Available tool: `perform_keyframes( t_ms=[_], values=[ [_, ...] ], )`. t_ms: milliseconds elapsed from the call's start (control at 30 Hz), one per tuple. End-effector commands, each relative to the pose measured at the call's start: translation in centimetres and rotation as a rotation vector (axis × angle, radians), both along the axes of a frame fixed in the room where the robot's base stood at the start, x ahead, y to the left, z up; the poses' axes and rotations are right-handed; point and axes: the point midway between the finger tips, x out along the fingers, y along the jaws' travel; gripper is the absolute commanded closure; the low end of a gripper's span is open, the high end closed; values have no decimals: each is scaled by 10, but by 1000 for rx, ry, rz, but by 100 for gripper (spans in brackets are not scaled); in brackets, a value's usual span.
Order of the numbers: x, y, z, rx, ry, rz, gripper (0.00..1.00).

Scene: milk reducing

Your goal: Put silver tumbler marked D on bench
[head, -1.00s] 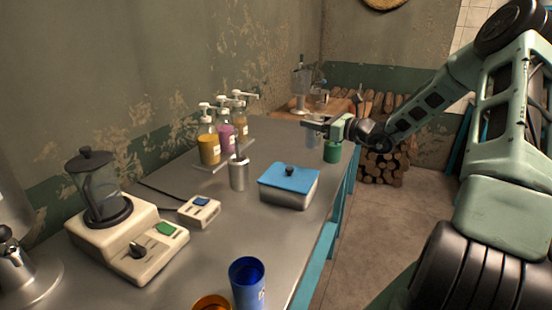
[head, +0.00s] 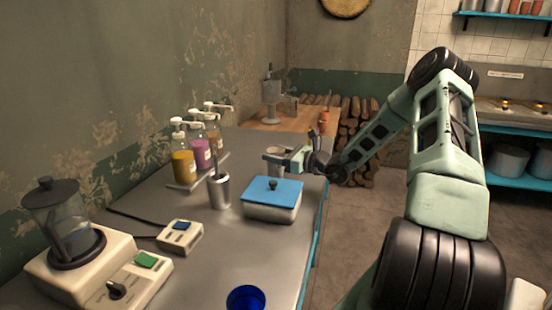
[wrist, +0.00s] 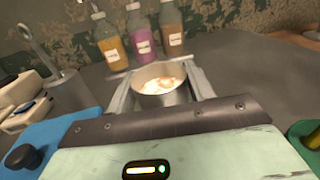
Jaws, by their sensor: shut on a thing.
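My gripper (head: 276,158) is shut on a silver tumbler (wrist: 166,98), which sits upright between the fingers. It holds white and brown frothy contents. The tumbler also shows in the head view (head: 276,165), over the far part of the grey bench (head: 240,262), behind the blue-lidded box. Its base is hidden there, so I cannot tell whether it touches the bench. No letter D is readable on it.
The blue-lidded box (head: 272,190) stands just in front of my gripper. Pump bottles (head: 200,155) and a metal cup with a tool (head: 219,192) stand left. A green thing (wrist: 308,142) is at right in the wrist view. A blender (head: 70,240) and blue cup (head: 245,298) are nearer.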

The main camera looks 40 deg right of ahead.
Motion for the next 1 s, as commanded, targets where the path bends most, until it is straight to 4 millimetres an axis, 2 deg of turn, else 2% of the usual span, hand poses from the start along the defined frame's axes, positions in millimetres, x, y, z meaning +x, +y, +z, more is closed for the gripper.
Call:
perform_keyframes(
  t_ms=[100, 467, 500, 567, 900, 1000],
  values=[
    [0, 0, -12, 1, -1, 0, 81],
    [0, 0, -16, -1, 0, 0, 81],
    [0, 0, -16, -1, 1, 0, 39],
    [0, 0, -16, -1, 1, 0, 25],
    [0, 0, -11, -1, 0, 0, 25],
    [-10, -4, -13, -1, 2, -3, 25]
  ],
)
